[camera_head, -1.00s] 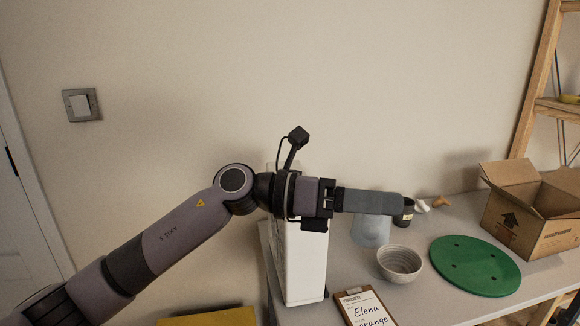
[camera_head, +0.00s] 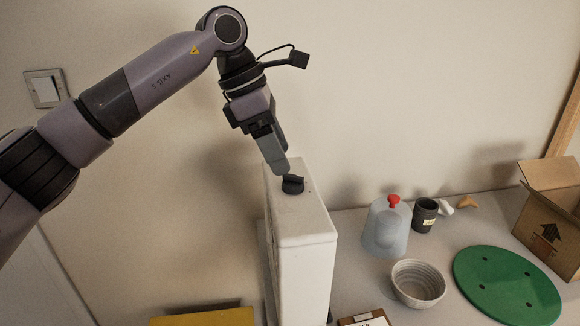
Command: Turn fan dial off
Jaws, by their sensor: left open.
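The fan is a tall white box (camera_head: 305,262) standing at the left end of the table. Its black dial (camera_head: 293,185) sits on the top face. My left gripper (camera_head: 280,168) points down at the dial, with its fingertips just above and behind it; I cannot tell whether they touch it. The gripper is open, though from this side its fingers overlap. Nothing shows held in it. My right gripper is not in view.
Right of the fan are a translucent container with a red top (camera_head: 386,228), a dark cup (camera_head: 424,214), a ribbed bowl (camera_head: 418,283), a green disc (camera_head: 507,287) and a cardboard box (camera_head: 552,222).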

